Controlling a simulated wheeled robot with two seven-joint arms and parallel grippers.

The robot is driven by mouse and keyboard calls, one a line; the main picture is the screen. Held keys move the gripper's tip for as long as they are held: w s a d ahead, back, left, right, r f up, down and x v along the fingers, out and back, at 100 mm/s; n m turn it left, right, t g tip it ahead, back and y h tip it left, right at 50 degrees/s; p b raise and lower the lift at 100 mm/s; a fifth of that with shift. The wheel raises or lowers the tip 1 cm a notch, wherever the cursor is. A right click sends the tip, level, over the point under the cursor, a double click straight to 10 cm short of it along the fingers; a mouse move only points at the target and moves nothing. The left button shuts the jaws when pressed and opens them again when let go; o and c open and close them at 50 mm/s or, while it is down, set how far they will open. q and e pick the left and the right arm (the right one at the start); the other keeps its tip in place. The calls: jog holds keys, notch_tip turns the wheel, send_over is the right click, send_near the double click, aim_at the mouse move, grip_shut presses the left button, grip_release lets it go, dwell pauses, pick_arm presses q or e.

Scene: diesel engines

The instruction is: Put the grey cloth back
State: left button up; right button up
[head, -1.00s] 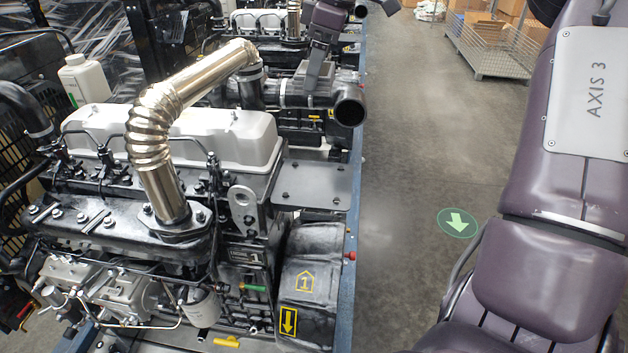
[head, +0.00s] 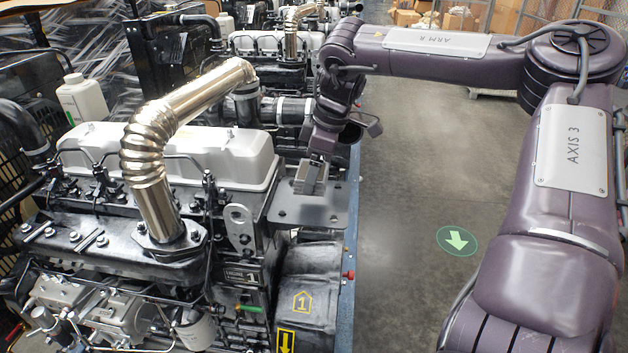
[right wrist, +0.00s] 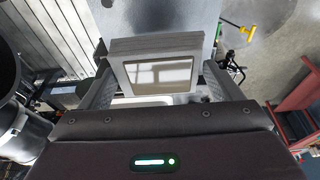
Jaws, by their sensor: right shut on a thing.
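My right gripper (head: 311,180) is in the head view, pointing down just above the flat grey bracket plate (head: 312,213) at the end of the front engine. It is shut on a grey, square-edged thing, seen between the fingers in the right wrist view (right wrist: 160,48). That thing has a pale brownish rectangle on its near face. I cannot tell from its look whether it is the grey cloth, nor whether it touches the plate. No other grey cloth is clearly seen. My left gripper is not in view.
The front engine has a white rocker cover (head: 215,155) and a shiny exhaust pipe (head: 150,155) left of the plate. A white bottle (head: 83,99) stands behind. A blue rail (head: 351,230) edges the engine. The floor aisle (head: 405,200) to its right is clear.

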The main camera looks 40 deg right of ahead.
notch_tip(320, 180, down, 4)
jog(key=shift+p, duration=0.65)
jog(key=shift+f, duration=0.5)
jog(key=o, duration=0.7)
jog(key=shift+r, duration=0.25)
jog(key=b+v, duration=0.3)
jog(key=v, duration=0.8)
jog(key=shift+s+d+r, duration=0.1)
jog(key=shift+r, duration=0.25)
